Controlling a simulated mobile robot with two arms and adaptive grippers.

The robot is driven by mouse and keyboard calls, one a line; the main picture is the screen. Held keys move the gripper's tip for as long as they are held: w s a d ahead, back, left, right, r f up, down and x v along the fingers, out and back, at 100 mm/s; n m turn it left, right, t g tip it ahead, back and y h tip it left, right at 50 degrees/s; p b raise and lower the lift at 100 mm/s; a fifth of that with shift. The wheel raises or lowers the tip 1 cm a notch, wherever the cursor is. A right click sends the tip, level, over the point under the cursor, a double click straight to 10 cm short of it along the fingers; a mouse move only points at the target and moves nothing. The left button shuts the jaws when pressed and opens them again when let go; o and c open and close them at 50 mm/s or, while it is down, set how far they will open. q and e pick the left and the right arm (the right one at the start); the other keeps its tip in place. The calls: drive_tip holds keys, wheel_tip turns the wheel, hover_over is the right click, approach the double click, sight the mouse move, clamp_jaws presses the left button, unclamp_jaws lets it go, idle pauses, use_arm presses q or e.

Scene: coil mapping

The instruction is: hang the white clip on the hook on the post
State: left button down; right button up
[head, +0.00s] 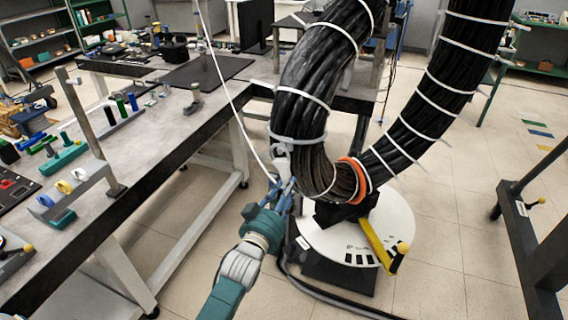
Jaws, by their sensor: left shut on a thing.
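My left gripper (281,188) reaches in from the bottom and is shut on a white clip (281,152) beside the thick black cable bundle. The clip sits at the lower left of the bundle's bend, and its lower part is hidden by the fingers. A thin white cord (228,92) runs from the top of the picture down to the gripper. A grey upright post (86,128) stands on the workbench at the left, with a short bar at its top. I cannot make out clearly which part is the hook. My right gripper is not in view.
The black cable bundle (303,118), with white ties and an orange ring (361,180), hangs in front of me over a round white base (392,222). The workbench (155,140) carries a rack, coloured clips and tools. Open tiled floor (465,225) lies to the right.

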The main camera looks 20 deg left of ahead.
use_arm(q)
drive_tip(key=shift+s+r, duration=0.1)
drive_tip(key=shift+s, duration=0.4)
drive_tip(key=shift+s+d+p, duration=0.1)
drive_tip(key=shift+s+p, duration=0.45)
drive_tip(key=shift+s, duration=0.1)
